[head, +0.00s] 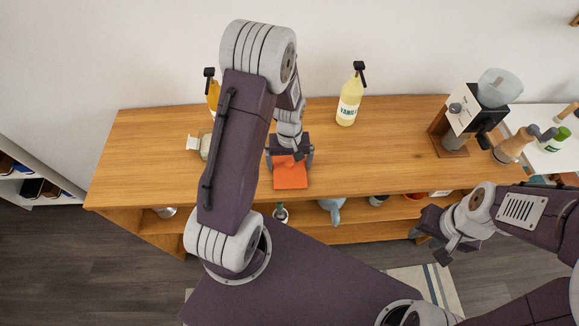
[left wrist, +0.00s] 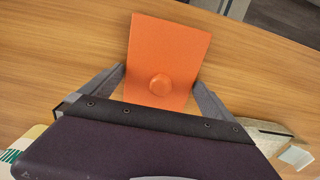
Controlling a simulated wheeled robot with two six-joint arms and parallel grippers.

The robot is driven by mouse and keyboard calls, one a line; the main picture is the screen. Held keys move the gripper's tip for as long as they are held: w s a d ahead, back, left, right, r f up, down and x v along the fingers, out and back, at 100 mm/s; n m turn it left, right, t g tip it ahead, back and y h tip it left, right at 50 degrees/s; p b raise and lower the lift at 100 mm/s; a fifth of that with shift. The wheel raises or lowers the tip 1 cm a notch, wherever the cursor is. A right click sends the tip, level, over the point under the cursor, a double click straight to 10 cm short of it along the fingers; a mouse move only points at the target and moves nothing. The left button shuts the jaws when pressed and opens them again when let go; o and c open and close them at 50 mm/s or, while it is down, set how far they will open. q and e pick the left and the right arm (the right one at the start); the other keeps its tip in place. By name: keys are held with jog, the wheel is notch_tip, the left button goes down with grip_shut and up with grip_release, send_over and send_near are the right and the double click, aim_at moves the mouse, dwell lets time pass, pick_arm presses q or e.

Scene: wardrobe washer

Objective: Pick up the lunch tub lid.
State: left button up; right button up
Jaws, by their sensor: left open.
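The orange lid (head: 290,174) is a flat rectangular piece with a round knob, lying on the wooden counter near its front edge. In the left wrist view the lid (left wrist: 168,52) lies between the fingers, with its knob near the palm. My left gripper (head: 290,160) is open, with one finger on each side of the lid. A gap shows beside the knob, so the fingers do not grip it. My right gripper (head: 430,246) is off the counter's front at the right, empty, with its fingers apart.
On the wooden counter (head: 390,150) stand a yellow vanilla bottle (head: 348,104), an amber bottle (head: 213,96), a coffee grinder (head: 470,115) and a wooden mill (head: 513,146). A pale object (head: 200,145) is partly behind my left arm.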

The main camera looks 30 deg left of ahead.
aim_at(290, 160)
pick_arm(q)
jog(key=shift+f, duration=0.15)
jog(key=c, duration=1)
jog(key=shift+o, duration=0.2)
jog(key=shift+r, duration=0.2)
jog(key=shift+r, duration=0.4)
notch_tip(290, 160, up, 3)
jog(key=shift+w+f, duration=0.1)
jog(key=w+d+r, duration=0.2)
jog(key=d+r, duration=0.1)
jog(key=d, duration=0.2)
jog(key=w+d+r+b, duration=0.1)
jog(key=w+d+r, duration=0.1)
jog(key=d+r, duration=0.2)
jog(key=shift+w+d, duration=0.4)
jog(key=shift+d, duration=0.4)
jog(key=shift+r, duration=0.1)
